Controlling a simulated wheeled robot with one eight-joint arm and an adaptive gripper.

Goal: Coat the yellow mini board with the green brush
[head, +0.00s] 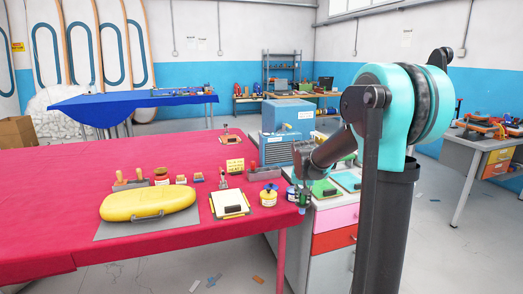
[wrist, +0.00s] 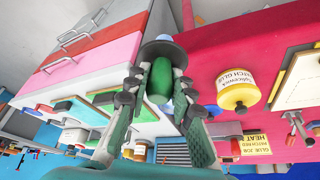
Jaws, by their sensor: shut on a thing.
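The yellow mini board (head: 150,202) lies flat on a grey mat (head: 130,231) at the left front of the red table, with a grey handle on its near side. My gripper (head: 303,194) is at the table's right edge, well to the right of the board. In the wrist view my gripper (wrist: 160,86) is shut on the green brush (wrist: 161,74), its pads on both sides of the green body. A dark round piece (wrist: 162,49) shows at the brush's far end; bristles cannot be made out. The brush is apart from the board.
A yellow glue pot (head: 268,196) and a white pad (head: 230,204) stand between gripper and board. Small tools and stamps line the table behind the board. A drawer cabinet (head: 333,243) adjoins the red table (head: 60,180) on the right. The table's far left is clear.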

